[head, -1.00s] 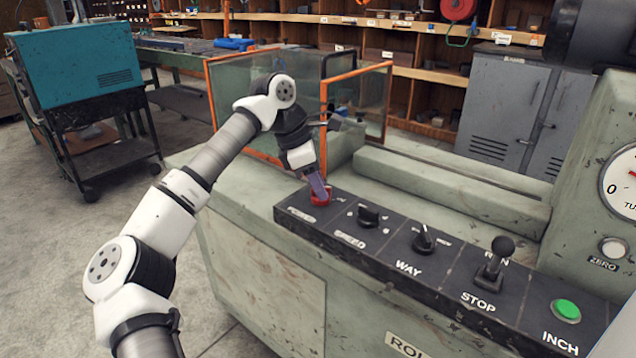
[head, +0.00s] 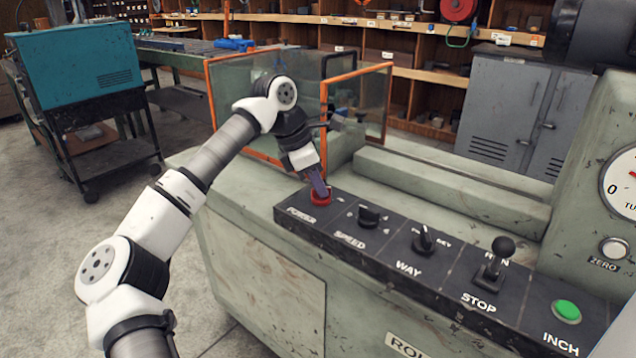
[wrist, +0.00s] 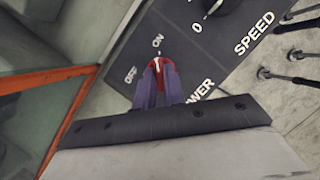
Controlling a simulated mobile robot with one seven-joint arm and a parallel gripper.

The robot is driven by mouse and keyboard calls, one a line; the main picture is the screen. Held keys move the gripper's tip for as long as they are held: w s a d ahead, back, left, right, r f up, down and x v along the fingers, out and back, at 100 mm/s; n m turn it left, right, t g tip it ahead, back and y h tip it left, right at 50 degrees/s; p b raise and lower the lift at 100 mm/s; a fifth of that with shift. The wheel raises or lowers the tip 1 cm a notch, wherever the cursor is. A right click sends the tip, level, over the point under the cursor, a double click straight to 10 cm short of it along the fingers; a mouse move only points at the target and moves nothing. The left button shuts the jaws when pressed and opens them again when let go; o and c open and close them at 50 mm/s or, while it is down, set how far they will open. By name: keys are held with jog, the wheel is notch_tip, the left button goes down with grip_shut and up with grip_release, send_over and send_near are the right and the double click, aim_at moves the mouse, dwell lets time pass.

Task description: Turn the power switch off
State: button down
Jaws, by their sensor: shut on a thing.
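The power switch is a red rotary knob (head: 320,198) at the left end of the dark control panel (head: 440,275), above the POWER label. The wrist view also shows the red knob (wrist: 158,65), with a white pointer line directed towards the ON mark. The OFF mark lies to the left of it. My gripper (head: 320,189) reaches down onto the knob. Its purple fingers (wrist: 161,76) are shut on the knob from either side and hide part of it.
The black speed knob (head: 369,216) is just right of the power knob. Farther right are the way knob (head: 424,240), a lever (head: 494,262) and a green button (head: 566,311). An orange-framed guard (head: 357,72) stands close behind my gripper.

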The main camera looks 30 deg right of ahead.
jog(key=n, duration=0.2)
jog(key=n+t, duration=0.1)
jog(key=n, duration=0.1)
jog(key=shift+s+t+b, duration=0.1)
jog(key=shift+t+b, duration=0.2)
jog(key=shift+b, duration=0.1)
jog(key=n+t+b, duration=0.1)
jog(key=n, duration=0.3)
jog(key=shift+s+f+n+t+b, duration=0.1)
jog(key=shift+s+n+t+b, duration=0.05)
jog(key=shift+n+t+b, duration=0.25)
jog(key=n+b, duration=0.1)
jog(key=n, duration=0.1)
jog(key=n+t+y+b, duration=0.1)
jog(key=n, duration=0.1)
jog(key=shift+s+d+t, duration=0.1)
jog(key=shift+t, duration=0.2)
jog(key=shift+n+t+y+b, duration=0.4)
jog(key=shift+n+y+b, duration=0.35)
jog(key=shift+n, duration=1.35)
jog(key=c, duration=1.5)
grip_release()
jog(key=p+v, duration=0.2)
jog(key=v, duration=1.2)
